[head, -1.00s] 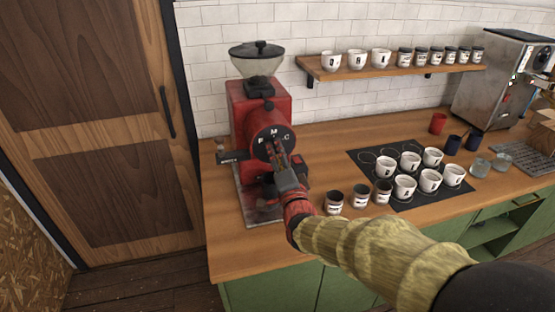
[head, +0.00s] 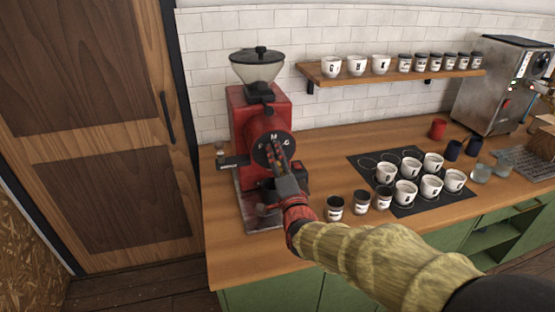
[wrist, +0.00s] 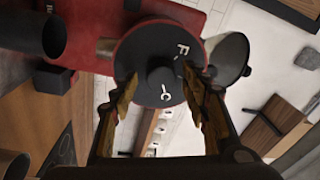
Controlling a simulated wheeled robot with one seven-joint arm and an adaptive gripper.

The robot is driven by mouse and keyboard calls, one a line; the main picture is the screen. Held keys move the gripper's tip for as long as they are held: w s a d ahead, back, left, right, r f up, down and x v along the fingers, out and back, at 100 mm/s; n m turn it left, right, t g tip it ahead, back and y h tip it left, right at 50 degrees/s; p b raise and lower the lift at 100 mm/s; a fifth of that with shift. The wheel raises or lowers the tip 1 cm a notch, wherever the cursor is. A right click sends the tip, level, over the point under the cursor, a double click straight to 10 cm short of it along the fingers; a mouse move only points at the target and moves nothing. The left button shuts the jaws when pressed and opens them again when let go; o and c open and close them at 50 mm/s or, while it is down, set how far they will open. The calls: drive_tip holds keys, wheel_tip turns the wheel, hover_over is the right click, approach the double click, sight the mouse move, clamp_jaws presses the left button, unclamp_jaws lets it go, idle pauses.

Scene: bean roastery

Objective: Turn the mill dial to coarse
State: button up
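The red mill (head: 240,115) stands at the left end of the counter. Its round black dial (head: 261,157) faces forward and bears the letters F, M and C. In the wrist view the dial (wrist: 140,50) fills the upper middle, with F and C readable and M not visible. A dark knob (wrist: 161,76) sticks out at its centre. My gripper (wrist: 160,80) is open, its fingers on either side of the knob with gaps showing. In the head view my gripper (head: 275,152) covers the dial's lower middle. Which letter the dial is set to I cannot tell.
Several dark jars (head: 335,208) stand right of the mill, near my arm. White cups (head: 405,193) stand on a black mat (head: 432,207). A shelf (head: 345,78) with cups and jars hangs behind. A steel machine (head: 490,85) stands at the right. A wooden door (head: 95,130) is at the left.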

drive_tip(key=shift+s, duration=0.1)
drive_tip(key=v, duration=1.2)
idle(0.4)
wheel_tip(320, 180, down, 11)
drive_tip(key=s+a+n+g, duration=0.1)
drive_tip(key=s+n+g, duration=0.2)
drive_tip(key=n+g, duration=0.2)
drive_tip(key=s+d+f+n+g+h, duration=0.1)
drive_tip(key=s+d+f+n+g, duration=0.3)
drive_tip(key=s, duration=0.3)
drive_tip(key=s+d+r+n+g+h, duration=0.1)
drive_tip(key=s+d+r+n+g, duration=0.2)
drive_tip(key=s, duration=0.4)
drive_tip(key=s+d+r+n+g+h, duration=0.1)
drive_tip(key=s+d+g, duration=0.1)
drive_tip(key=s+d, duration=0.45)
drive_tip(key=s+d+r+m+t+h, duration=0.1)
drive_tip(key=s+d+r, duration=0.1)
drive_tip(key=d+r, duration=0.2)
wheel_tip(320, 180, up, 3)
drive_tip(key=shift+f+p, duration=0.1)
drive_tip(key=shift+p, duration=0.25)
